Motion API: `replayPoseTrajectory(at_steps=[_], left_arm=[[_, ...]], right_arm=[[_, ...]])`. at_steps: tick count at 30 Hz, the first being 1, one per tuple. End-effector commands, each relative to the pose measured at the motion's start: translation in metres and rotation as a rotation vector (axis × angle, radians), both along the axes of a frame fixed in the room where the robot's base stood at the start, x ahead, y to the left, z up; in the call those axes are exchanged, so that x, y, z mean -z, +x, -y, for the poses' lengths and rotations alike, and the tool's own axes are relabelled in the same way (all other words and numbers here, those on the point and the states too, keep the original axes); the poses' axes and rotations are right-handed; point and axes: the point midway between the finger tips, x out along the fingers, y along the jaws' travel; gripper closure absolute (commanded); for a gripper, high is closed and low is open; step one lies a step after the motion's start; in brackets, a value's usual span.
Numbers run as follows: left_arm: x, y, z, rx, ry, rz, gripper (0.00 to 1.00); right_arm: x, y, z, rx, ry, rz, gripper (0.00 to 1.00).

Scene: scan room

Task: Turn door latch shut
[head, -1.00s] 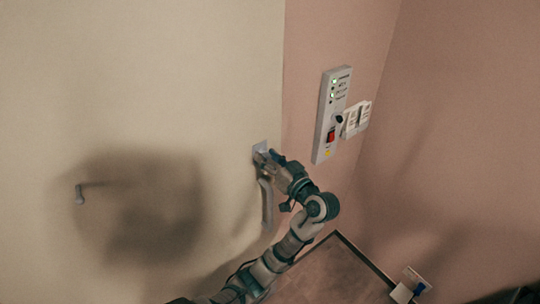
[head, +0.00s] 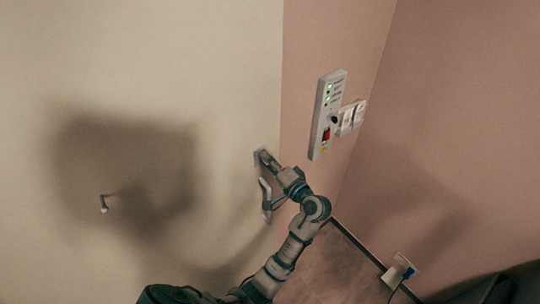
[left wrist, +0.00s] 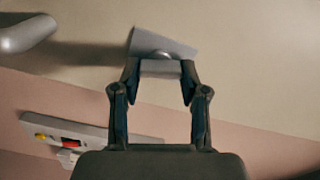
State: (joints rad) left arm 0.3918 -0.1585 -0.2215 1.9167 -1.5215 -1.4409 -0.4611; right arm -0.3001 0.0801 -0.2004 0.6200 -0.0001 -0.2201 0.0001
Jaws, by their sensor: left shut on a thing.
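The door latch is a small grey plate (head: 257,155) with a turn piece (left wrist: 160,68), mounted on the cream door (head: 170,60) near its right edge. My left gripper (head: 266,155) is at the latch, its arm coming up from below. In the left wrist view its two fingertips (left wrist: 160,72) sit on either side of the turn piece and are shut on it. The plate (left wrist: 185,46) looks tilted in that view. My right gripper is not in view.
A pale lever handle (head: 265,194) hangs just below the latch; it also shows in the left wrist view (left wrist: 25,35). A control panel (head: 327,115) and switches (head: 351,117) are on the pink wall.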

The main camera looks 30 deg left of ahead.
Motion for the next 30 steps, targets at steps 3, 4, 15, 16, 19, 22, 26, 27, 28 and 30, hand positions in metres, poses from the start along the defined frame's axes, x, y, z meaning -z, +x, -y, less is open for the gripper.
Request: replayPoseTrajectory(at_steps=[3,4,15,16,19,22,26,27,28,30], left_arm=[[-0.002,0.0,-0.001,-0.002,0.035,-0.084,0.91],[-0.0014,-0.0001,-0.001,-0.002,0.044,-0.104,0.91],[0.0007,0.0001,-0.0011,-0.003,0.112,-0.266,0.91],[0.0007,0.0001,-0.0011,-0.003,0.114,-0.272,0.91],[0.0008,0.0001,-0.0012,-0.004,0.121,-0.289,0.91],[0.0008,0.0001,-0.0011,-0.004,0.125,-0.297,0.91],[0.0008,0.0001,-0.0011,-0.003,0.127,-0.3,0.91],[0.0008,0.0001,-0.0011,-0.003,0.127,-0.3,0.91],[0.0008,0.0001,-0.0011,-0.003,0.127,-0.3,0.91],[0.0008,0.0001,-0.0011,-0.003,0.127,-0.3,0.91]], right_arm=[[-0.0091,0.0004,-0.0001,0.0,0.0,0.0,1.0],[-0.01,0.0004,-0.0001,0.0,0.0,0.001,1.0],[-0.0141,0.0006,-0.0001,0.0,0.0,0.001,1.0],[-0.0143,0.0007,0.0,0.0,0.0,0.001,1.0],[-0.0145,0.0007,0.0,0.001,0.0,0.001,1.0],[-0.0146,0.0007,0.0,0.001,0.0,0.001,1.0],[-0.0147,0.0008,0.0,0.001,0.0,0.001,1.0],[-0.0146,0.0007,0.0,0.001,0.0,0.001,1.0],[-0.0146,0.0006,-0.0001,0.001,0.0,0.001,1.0],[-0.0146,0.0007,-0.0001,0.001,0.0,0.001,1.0]])
